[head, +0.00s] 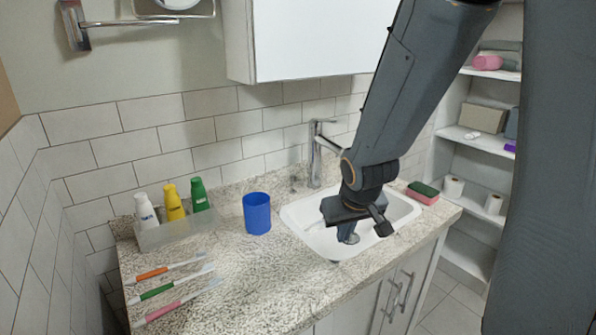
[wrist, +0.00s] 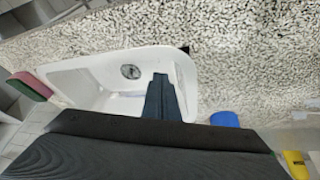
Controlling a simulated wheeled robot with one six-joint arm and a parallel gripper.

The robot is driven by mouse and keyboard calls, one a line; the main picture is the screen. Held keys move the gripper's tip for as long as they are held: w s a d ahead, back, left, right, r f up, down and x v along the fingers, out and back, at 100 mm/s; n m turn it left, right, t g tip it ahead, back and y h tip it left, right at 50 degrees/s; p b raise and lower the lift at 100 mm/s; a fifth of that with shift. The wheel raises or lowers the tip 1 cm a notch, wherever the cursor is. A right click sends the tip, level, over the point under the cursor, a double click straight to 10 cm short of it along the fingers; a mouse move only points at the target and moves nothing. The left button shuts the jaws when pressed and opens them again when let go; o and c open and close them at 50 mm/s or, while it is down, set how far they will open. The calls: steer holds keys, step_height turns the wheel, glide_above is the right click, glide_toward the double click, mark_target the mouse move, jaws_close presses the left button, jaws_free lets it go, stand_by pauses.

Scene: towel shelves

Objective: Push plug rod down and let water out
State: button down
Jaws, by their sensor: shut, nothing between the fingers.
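The white sink (head: 300,222) is set into the speckled counter, with a chrome faucet (head: 316,155) behind it. A small upright piece (head: 293,183) stands left of the faucet; I cannot tell whether it is the plug rod. My gripper (head: 348,238) points down over the sink, its fingers shut and empty. In the wrist view, the shut fingers (wrist: 160,78) appear beside the round drain (wrist: 130,71) in the sink floor, with the drain to their left. Contact with the sink cannot be judged. Water is not clearly visible.
A blue cup (head: 257,213) stands left of the sink. A tray (head: 165,235) of bottles and several toothbrushes (head: 175,290) lie farther left. A green and pink sponge (head: 423,192) lies right of the sink. A white cabinet (head: 300,40) hangs above; shelves (head: 470,170) stand at right.

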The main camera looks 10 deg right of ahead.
steer(key=w+d+r+n+t+y, duration=0.1)
steer(key=w+r+t, duration=0.15)
steer(key=w, duration=0.45)
steer(key=w+d+r+n+t+y, duration=0.1)
steer(key=w+t, duration=0.2)
steer(key=w, duration=0.4)
step_height(320, 180, up, 4)
steer(key=n+t+y, duration=0.2)
steer(key=t+y, duration=0.2)
steer(key=y, duration=0.1)
glide_above(293, 179)
steer(key=s+d, duration=0.2)
steer(key=shift+g, duration=0.25)
steer(key=shift+w+a+f+p, duration=0.15)
steer(key=shift+f+p, duration=0.3)
steer(key=shift+f, duration=0.7)
steer(key=shift+a+f+p, duration=0.1)
steer(key=shift+f+p, duration=0.3)
steer(key=shift+f, duration=0.75)
steer(key=shift+f+b, duration=0.9)
steer(key=shift+f, duration=0.6)
steer(key=shift+f+h, duration=0.1)
steer(key=shift+h, duration=0.2)
